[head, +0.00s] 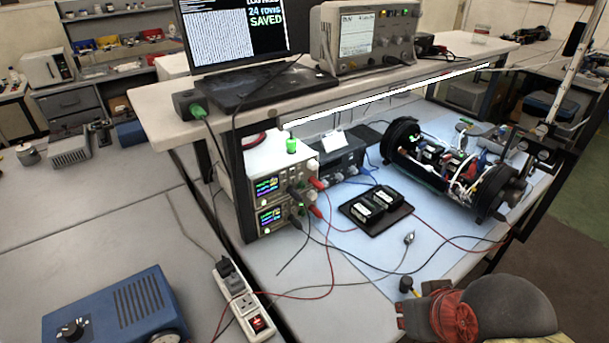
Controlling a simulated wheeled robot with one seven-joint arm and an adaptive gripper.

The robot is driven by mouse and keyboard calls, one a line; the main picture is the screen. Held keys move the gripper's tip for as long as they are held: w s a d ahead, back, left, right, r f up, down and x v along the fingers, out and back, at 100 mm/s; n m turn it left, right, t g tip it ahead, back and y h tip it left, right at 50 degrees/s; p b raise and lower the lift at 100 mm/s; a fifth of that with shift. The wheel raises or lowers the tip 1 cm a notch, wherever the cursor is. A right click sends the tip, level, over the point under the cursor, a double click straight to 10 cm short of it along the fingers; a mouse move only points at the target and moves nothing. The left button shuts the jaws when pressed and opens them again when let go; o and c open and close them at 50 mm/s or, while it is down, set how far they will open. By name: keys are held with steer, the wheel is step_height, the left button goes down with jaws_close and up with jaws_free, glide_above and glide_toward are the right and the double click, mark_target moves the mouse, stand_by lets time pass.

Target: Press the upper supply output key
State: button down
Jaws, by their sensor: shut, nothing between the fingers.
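Two bench power supplies are stacked under the shelf, left of centre in the head view. The upper supply (256,170) has a lit display (267,187) with coloured readouts, and leads plugged in at its right side. The lower supply (250,219) has a similar lit display (271,215). The upper supply's output key is too small to make out among its front controls. Part of my arm (455,316), red and dark grey, shows at the bottom right, well apart from the supplies.
A green-topped item (291,146) stands on the upper supply. Red and black leads cross the bench by a black tray (375,208). An open cylinder assembly (445,168) lies to the right. A power strip (240,302) lies in front. The shelf (160,112) overhangs the supplies.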

mark_target(301, 175)
steer(key=w+a+r+n+t+y+p, duration=0.1)
steer(key=w+a+n+t+p, duration=0.15)
steer(key=w+a, duration=0.65)
steer(key=w+a+r+n+t+y+p, duration=0.1)
steer(key=w+a+t+p, duration=0.2)
steer(key=w, duration=1.2)
steer(key=w+d+f+t+h+p, duration=0.1)
steer(key=w+f+t+h+p, duration=0.2)
steer(key=w, duration=0.4)
steer(key=shift+w+d+f+h+p, duration=0.25)
steer(key=shift+f+h+p, duration=0.35)
steer(key=shift+f+p, duration=0.15)
steer(key=shift+w+a, duration=0.1)
steer(key=w+a, duration=0.4)
steer(key=w, duration=0.3)
steer(key=shift+a, duration=0.4)
steer(key=shift+w+r, duration=0.1)
steer(key=shift+w, duration=0.05)
